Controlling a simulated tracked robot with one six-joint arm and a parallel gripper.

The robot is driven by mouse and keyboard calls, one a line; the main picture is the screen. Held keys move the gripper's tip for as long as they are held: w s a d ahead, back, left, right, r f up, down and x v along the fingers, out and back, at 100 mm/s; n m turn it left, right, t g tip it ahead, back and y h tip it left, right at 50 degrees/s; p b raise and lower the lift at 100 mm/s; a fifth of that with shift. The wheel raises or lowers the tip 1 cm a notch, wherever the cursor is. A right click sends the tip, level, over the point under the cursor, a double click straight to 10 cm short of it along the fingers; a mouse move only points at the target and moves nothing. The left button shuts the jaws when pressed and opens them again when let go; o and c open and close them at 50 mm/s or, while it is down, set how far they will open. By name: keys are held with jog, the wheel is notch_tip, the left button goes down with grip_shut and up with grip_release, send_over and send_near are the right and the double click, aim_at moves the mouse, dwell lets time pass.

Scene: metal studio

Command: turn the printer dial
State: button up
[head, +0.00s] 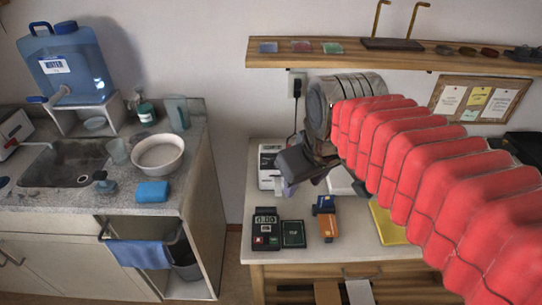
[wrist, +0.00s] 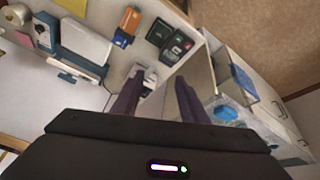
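My gripper (head: 292,183) hangs over the left part of the wooden desk. In the wrist view my gripper (wrist: 157,92) has its two dark fingers well apart, with nothing held between them. A small white device (head: 268,167) stands on the desk left of my gripper; in the wrist view a white device (wrist: 145,77) shows beyond and between the fingers. A larger white and blue machine (wrist: 85,45) lies left of the fingers; in the head view my gripper and arm mostly hide it. I cannot tell which is the printer, and no dial is clear.
A card terminal (head: 266,230), a black box (head: 293,234) and an orange and blue item (head: 327,222) lie at the desk front. A yellow folder (head: 388,222) lies right. A shelf (head: 400,60) runs above. A gap separates the sink counter (head: 185,150) from the desk.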

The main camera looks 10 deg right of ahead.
jog(key=w+r+n+g, duration=0.1)
jog(key=w+r+n, duration=0.15)
jog(key=w, duration=0.55)
jog(key=n+g, duration=0.4)
jog(key=n, duration=0.6)
send_over(270, 159)
notch_tip(270, 159, down, 10)
jog(key=shift+f, duration=0.25)
jog(key=shift+s+f, duration=0.1)
jog(key=shift+f, duration=0.05)
notch_tip(270, 159, down, 12)
jog(key=shift+r, duration=0.1)
jog(key=shift+c, duration=0.6)
grip_shut()
